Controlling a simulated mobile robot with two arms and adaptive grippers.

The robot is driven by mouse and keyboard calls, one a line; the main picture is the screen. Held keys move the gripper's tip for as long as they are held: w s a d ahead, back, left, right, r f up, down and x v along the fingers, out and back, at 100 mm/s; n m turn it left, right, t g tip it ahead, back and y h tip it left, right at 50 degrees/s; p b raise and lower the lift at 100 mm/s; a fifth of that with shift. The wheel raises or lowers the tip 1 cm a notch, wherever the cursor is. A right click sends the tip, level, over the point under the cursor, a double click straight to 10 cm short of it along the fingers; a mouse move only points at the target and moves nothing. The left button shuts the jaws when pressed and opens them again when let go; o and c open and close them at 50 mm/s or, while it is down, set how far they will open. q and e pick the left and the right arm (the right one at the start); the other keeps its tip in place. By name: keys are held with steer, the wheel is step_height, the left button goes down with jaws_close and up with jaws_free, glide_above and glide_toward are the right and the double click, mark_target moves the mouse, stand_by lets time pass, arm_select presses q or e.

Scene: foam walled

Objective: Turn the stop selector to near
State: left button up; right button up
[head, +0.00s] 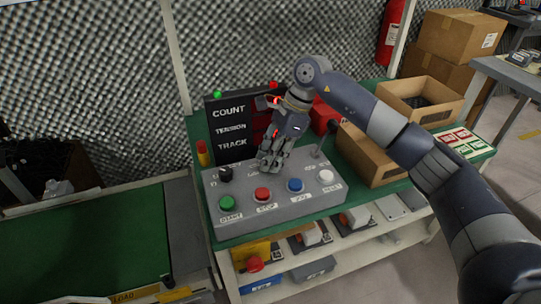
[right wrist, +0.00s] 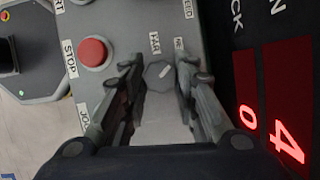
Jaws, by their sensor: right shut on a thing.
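My right gripper (head: 266,164) reaches down onto the back middle of the grey control panel (head: 285,208), behind the red STOP button (head: 262,194). In the right wrist view, the stop selector (right wrist: 158,77) is a dark faceted knob with a short white mark. The fingers of my right gripper (right wrist: 160,72) are shut on it, one on each side. FAR and a partly hidden label starting with N stand above the knob in that picture. The white mark slants up and right, roughly towards the N label. In the head view the gripper hides the knob. My left gripper is not in view.
The panel also carries green (head: 227,203), blue (head: 295,185) and white (head: 326,176) buttons, a black knob (head: 225,174) and an upright lever (head: 320,150). A black display board (head: 231,130) stands close behind. Open cardboard boxes (head: 365,157) stand to the right.

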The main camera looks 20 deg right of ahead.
steer(key=shift+w+n, duration=0.1)
steer(key=shift+n, duration=0.4)
steer(key=shift+g, duration=0.3)
steer(key=o, duration=1)
steer(key=v, duration=1.2)
